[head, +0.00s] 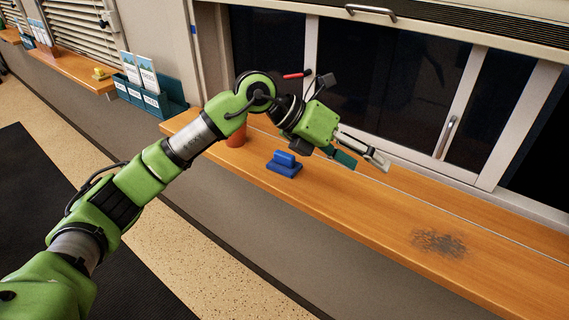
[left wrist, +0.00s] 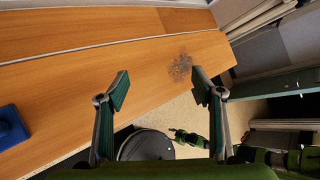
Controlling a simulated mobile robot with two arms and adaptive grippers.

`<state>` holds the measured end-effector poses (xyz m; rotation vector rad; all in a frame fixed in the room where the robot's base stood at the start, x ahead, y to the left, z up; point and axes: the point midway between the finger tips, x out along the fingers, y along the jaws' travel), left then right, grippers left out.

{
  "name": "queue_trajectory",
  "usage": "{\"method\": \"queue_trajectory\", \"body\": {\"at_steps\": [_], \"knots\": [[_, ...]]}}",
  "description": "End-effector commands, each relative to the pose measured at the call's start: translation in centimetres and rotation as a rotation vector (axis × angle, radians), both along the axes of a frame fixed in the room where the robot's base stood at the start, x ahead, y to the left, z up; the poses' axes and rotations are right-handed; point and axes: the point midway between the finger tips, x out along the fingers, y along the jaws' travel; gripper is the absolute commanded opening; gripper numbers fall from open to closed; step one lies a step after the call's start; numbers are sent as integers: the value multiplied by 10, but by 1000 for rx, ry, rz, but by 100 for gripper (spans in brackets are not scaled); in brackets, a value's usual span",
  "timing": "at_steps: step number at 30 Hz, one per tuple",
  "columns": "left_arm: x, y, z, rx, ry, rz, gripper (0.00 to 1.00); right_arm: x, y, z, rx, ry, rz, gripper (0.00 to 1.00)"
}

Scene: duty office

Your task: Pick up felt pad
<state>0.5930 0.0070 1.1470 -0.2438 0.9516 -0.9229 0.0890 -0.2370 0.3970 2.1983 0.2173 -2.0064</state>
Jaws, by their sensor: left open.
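A blue block-shaped pad with a raised grip on a wider base (head: 284,164), which I take to be the felt pad, sits on the wooden counter. Part of it shows at the left edge of the left wrist view (left wrist: 10,128). My left gripper (head: 362,159) is open and empty above the counter, to the right of the pad and apart from it. In the left wrist view its two fingers (left wrist: 160,88) are spread with nothing between them. Green parts of my right arm seem to show low in the left wrist view, too small to read its gripper.
The wooden counter (head: 345,219) runs under the windows, with a dark smudge (head: 438,243) on its right part. A reddish-brown cup (head: 237,138) stands left of the pad, partly behind my arm. A green leaflet holder (head: 150,98) stands further left. The counter's right side is otherwise clear.

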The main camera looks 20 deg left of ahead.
Motion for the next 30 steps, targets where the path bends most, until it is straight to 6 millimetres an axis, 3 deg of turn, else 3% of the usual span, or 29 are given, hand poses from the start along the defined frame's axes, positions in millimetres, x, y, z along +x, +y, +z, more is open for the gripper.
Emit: {"method": "queue_trajectory", "body": {"at_steps": [1, 6, 9, 11, 15, 24, 30], "knots": [[17, 35, -1, 143, -16, 48, 61, 0, 1, 0, 2, -1, 0, 40], [45, 145, 7, 503, 7, 219, 61, 0, 5, 0, 5, -1, -1, 40], [48, 187, 17, 620, 28, 299, 61, 0, 6, 0, 7, 0, 0, 40], [48, 203, 21, 661, 39, 329, 61, 1, 6, 0, 7, 0, 1, 40], [51, 215, 15, 698, 54, 355, 61, 0, 6, 4, 7, 0, 1, 40], [72, 207, -37, 695, 53, 351, 61, 1, 5, 20, 5, -1, 1, 40], [79, 205, -53, 693, 50, 353, 61, 1, 3, 23, 3, 0, 2, 40]]}}
